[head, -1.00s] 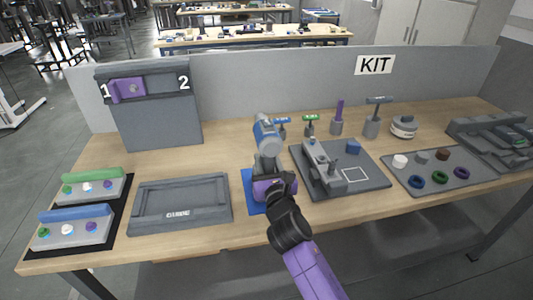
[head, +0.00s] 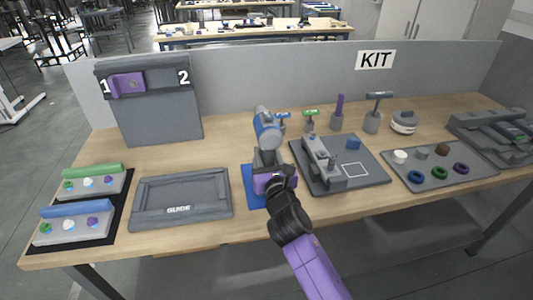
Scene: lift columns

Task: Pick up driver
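A blue-and-grey upright tool (head: 267,132), which looks like the driver, stands at the blue mat (head: 250,190) near the middle of the table. It has a rounded blue head and a grey body below. My purple arm reaches up from the bottom of the view, and its dark wrist ends at the tool's lower part. My gripper (head: 272,182) is at the near side of the tool, low over the mat. Its fingers are hidden or too small to make out. I cannot tell whether they touch the tool.
A grey GUIDE tray (head: 180,217) lies left of the mat. A grey fixture plate (head: 372,182) is close on the right. Behind stand a green T-handle tool (head: 310,114), a purple-handled tool (head: 339,107) and a dark T-handle tool (head: 376,97). A parts tray (head: 478,181) is farther right.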

